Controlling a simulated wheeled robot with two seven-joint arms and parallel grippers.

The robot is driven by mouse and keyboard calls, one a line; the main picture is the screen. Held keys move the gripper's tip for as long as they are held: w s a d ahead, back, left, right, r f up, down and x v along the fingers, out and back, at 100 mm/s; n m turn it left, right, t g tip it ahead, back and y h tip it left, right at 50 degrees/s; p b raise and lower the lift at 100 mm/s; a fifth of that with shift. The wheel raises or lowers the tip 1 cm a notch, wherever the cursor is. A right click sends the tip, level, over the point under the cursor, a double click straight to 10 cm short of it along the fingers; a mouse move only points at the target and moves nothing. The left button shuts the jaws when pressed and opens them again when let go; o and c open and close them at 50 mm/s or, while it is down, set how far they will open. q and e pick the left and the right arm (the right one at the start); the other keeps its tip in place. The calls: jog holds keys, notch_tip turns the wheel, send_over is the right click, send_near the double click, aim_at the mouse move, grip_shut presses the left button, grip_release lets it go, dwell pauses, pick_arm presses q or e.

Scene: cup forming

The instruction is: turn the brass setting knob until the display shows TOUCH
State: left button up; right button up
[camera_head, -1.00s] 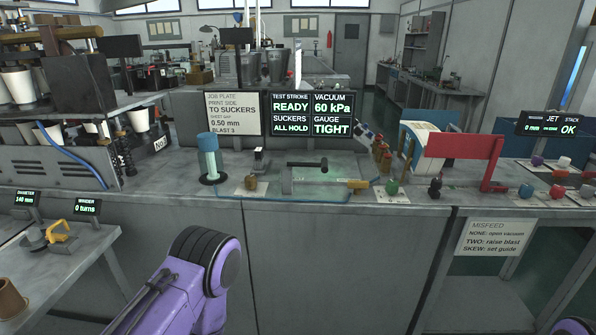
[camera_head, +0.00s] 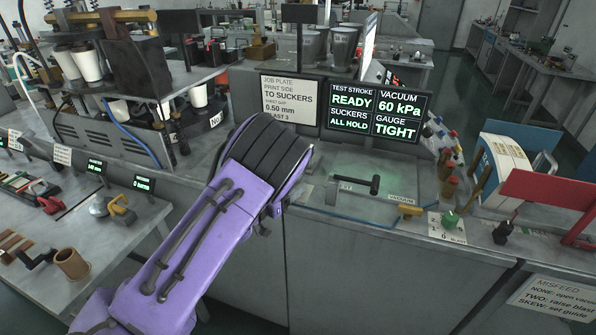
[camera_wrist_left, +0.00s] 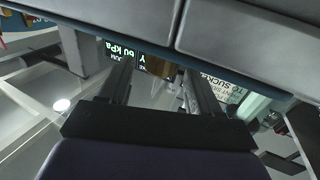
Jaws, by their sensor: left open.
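The display (camera_head: 398,122) at the back of the bench reads GAUGE TIGHT, with VACUUM 60 kPa above it. Part of the display also shows, turned over, in the left wrist view (camera_wrist_left: 122,50). My left arm reaches over the bench front in the head view and hides its own gripper there. In the left wrist view my left gripper (camera_wrist_left: 160,75) is open, its two dark fingers apart. A brownish block (camera_wrist_left: 158,66) shows between the fingertips; I cannot tell whether it is the brass setting knob or whether the fingers touch it. My right gripper is not in view.
A black-handled lever (camera_head: 360,184) stands on the bench right of my arm, with a yellow handle (camera_head: 410,210) and a green knob (camera_head: 450,220) beyond. A job plate sign (camera_head: 290,101) stands behind. Cups and machinery crowd the left.

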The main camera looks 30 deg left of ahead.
pick_arm(q)
jog(key=w, duration=0.3)
jog(key=shift+d+p, duration=0.3)
jog(key=shift+p, duration=0.1)
jog(key=shift+w+f, duration=0.1)
jog(key=shift+w, duration=0.4)
jog(key=c, duration=1)
jog(key=shift+o, duration=0.2)
jog(key=shift+n+y, duration=0.7)
jog(key=shift+y, duration=0.4)
jog(key=shift+a+n+y, duration=0.15)
jog(key=shift+n+y, duration=0.5)
jog(key=shift+y, duration=0.4)
jog(key=shift+a+n+y, duration=0.1)
jog(key=shift+n+y, duration=0.55)
jog(key=shift+y, duration=0.4)
jog(key=o, duration=1)
jog(key=shift+c, duration=0.2)
jog(key=shift+s, duration=0.15)
